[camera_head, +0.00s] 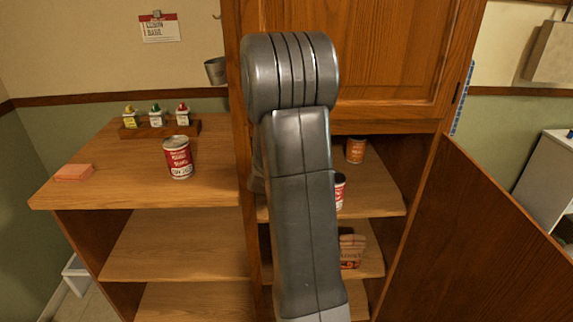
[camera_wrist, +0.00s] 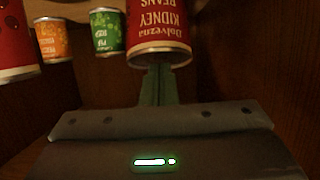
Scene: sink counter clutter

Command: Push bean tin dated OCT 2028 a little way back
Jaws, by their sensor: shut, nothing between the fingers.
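A red "Dolvezna Kidney Beans" tin (camera_wrist: 160,28) appears upside down in the wrist view, directly beyond my fingertips. My gripper (camera_wrist: 158,78) is shut and empty, its fingers ending at the tin's edge; I cannot tell whether they touch. No date is readable on this tin. In the head view, a red and white tin (camera_head: 340,191) shows partly behind my arm on a cabinet shelf. Another red bean tin (camera_head: 178,157) stands upright on the counter at left; the small print near its base is too blurred to read surely. My gripper is hidden behind my arm in the head view.
An orange can (camera_wrist: 52,40), a green can (camera_wrist: 107,31) and another red tin (camera_wrist: 14,45) stand left of the kidney tin. The cabinet's open door (camera_head: 470,240) is at right. A pink sponge (camera_head: 74,172) lies on the counter.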

